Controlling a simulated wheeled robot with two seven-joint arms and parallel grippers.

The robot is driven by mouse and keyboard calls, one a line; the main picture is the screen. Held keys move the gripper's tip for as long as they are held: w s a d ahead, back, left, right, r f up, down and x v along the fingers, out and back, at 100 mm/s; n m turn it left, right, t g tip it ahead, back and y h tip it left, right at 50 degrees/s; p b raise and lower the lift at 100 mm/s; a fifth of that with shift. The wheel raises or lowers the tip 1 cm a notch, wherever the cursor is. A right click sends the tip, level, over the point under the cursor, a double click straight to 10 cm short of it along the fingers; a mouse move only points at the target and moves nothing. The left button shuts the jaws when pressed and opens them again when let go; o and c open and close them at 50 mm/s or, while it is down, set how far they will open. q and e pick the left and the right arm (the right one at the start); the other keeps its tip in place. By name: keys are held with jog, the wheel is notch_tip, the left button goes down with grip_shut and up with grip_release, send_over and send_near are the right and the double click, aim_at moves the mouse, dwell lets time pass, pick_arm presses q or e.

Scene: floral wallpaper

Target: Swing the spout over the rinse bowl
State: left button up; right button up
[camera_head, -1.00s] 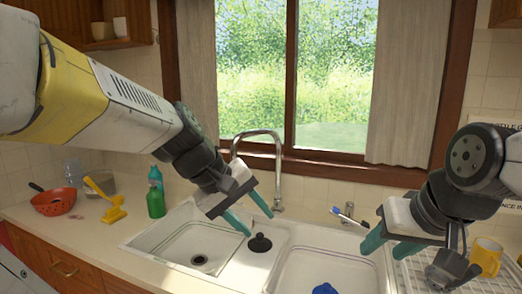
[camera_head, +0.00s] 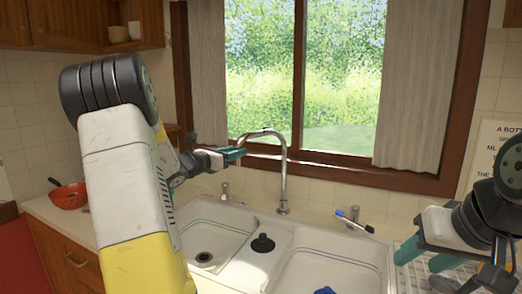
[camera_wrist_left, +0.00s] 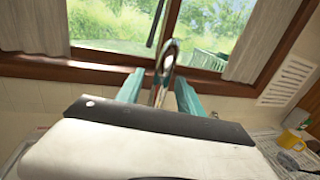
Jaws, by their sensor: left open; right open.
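The chrome gooseneck spout (camera_head: 284,178) rises behind the sink, and its arch bends left toward the left bowl (camera_head: 214,228). My left gripper (camera_head: 236,154) is open at the left, outlet end of the arch. In the left wrist view the spout (camera_wrist_left: 165,62) shows between the two teal fingertips of the gripper (camera_wrist_left: 160,88); I cannot tell if they touch it. The right bowl (camera_head: 325,262) holds a blue item. Which one is the rinse bowl I cannot tell. My right gripper (camera_head: 410,252) is open and empty at the right, above the counter side.
A black stopper (camera_head: 262,243) sits on the divider between the bowls. A brush (camera_head: 352,220) lies behind the right bowl near a small tap. A red colander (camera_head: 69,196) stands on the left counter. A yellow mug (camera_wrist_left: 291,141) shows at right in the left wrist view.

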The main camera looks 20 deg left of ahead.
pick_arm(q)
jog(key=x, duration=0.5)
jog(key=shift+c, duration=0.4)
grip_shut()
jog(key=shift+s, duration=0.1)
dwell(0.8)
